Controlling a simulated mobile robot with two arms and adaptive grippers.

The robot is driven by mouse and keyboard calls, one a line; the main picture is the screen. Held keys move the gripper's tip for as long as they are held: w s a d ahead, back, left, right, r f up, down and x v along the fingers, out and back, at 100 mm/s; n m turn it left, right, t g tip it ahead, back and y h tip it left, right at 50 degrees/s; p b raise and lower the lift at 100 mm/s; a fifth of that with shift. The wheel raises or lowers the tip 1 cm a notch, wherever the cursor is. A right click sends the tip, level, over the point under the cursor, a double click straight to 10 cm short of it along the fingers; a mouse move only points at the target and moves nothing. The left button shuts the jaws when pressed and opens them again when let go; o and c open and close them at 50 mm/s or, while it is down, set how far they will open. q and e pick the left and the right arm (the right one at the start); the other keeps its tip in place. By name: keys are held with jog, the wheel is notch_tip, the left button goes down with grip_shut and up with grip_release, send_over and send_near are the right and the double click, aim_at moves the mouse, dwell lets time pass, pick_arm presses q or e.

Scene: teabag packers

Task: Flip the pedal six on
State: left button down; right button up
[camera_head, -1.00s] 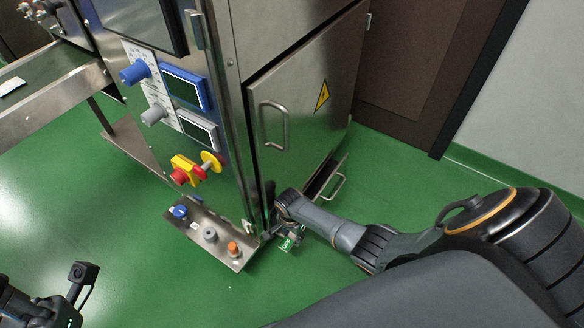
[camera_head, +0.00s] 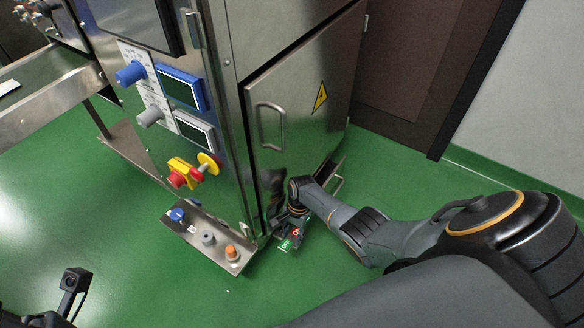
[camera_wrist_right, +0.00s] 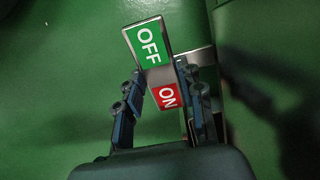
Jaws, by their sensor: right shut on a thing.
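The pedal is a small rocker piece with a green OFF face (camera_head: 286,245) and a red ON face (camera_head: 296,232), low at the cabinet's front corner. In the right wrist view the green OFF face (camera_wrist_right: 148,43) is farther out and the red ON face (camera_wrist_right: 168,96) is closer to me. My right gripper (camera_wrist_right: 158,92) is shut on the pedal, with one finger on each side of it. In the head view my right gripper (camera_head: 290,222) is small and partly hidden by its own wrist. My left gripper is not clearly visible; only a dark part of that arm shows at lower left.
A steel panel (camera_head: 218,262) with blue, grey and orange knobs sits low beside the pedal. The steel cabinet (camera_head: 300,140) with a door handle (camera_head: 273,125) rises behind. A red and yellow switch (camera_head: 181,173) is on its front. The green floor (camera_head: 150,270) is open in front.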

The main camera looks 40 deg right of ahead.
aim_at(297, 233)
jog(key=shift+s, duration=0.1)
jog(key=o, duration=1.2)
jog(key=shift+c, duration=0.2)
jog(key=shift+r, duration=0.1)
jog(key=v, duration=1.1)
jog(key=shift+d+r, duration=0.15)
jog(key=shift+r, duration=0.2)
